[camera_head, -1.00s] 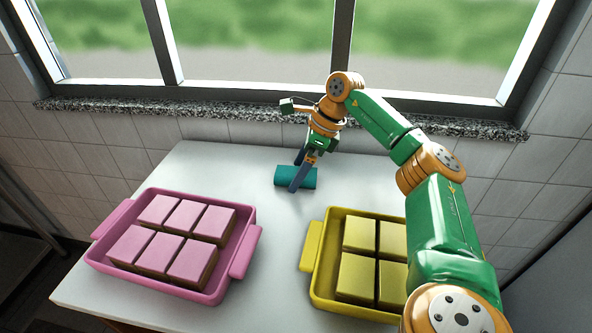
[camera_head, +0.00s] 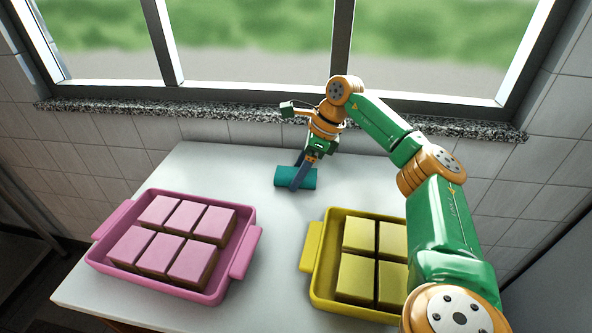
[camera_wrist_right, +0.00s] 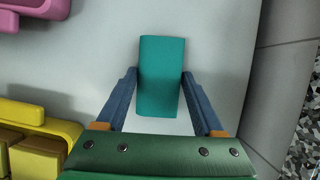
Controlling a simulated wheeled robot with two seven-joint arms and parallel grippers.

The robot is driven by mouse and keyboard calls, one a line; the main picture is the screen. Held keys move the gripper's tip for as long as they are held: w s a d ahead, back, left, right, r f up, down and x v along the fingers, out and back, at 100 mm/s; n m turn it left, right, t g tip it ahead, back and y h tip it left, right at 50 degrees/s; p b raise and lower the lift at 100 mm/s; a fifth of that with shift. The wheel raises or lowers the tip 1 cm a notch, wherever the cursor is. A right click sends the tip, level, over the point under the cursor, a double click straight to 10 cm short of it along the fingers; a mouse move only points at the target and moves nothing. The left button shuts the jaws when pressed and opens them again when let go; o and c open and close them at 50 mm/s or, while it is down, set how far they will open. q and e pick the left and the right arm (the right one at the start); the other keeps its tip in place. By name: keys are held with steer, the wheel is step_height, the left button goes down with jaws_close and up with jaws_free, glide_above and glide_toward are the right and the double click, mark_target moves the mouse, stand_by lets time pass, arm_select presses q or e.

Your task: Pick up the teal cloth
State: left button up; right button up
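My left gripper is not in view.
A pink tray (camera_head: 239,258) with several pink-topped cake squares stands at the left front of the white table (camera_head: 270,240). A yellow tray (camera_head: 312,258) with several yellow-topped squares stands at the right front. A window sill (camera_head: 230,112) runs behind the table.

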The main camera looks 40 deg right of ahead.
mark_target(289, 172)
steer(key=c, duration=0.4)
steer(key=shift+o, duration=0.2)
steer(key=shift+r, duration=0.2)
step_height(289, 172, up, 4)
steer(key=shift+p, duration=0.45)
steer(key=s+a+r, duration=0.8)
steer(key=s+r, duration=0.1)
steer(key=s, duration=0.2)
steer(key=shift+a, duration=0.3)
